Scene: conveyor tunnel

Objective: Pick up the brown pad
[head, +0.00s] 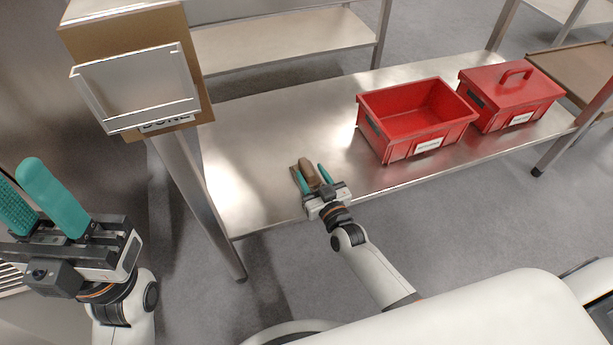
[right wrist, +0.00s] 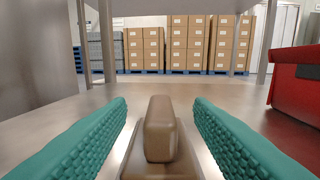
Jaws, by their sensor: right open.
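The brown pad (head: 309,172) lies on the steel table, near its front edge. In the right wrist view it is a tan-brown piece with a raised, rounded grip (right wrist: 160,130) on a wider base. My right gripper (head: 308,168) is open, with its teal fingers on either side of the pad's grip. In the right wrist view a gap shows between the grip and each finger (right wrist: 160,120). My left gripper (head: 22,175) is open and empty at the lower left, away from the table.
The steel table (head: 260,130) is clear around the pad. An open red bin (head: 400,150) stands to the right, with a lidded red box (head: 490,115) beyond it. A cardboard box with a clear holder (head: 200,100) stands at the left. Stacked cartons (right wrist: 190,45) show far behind.

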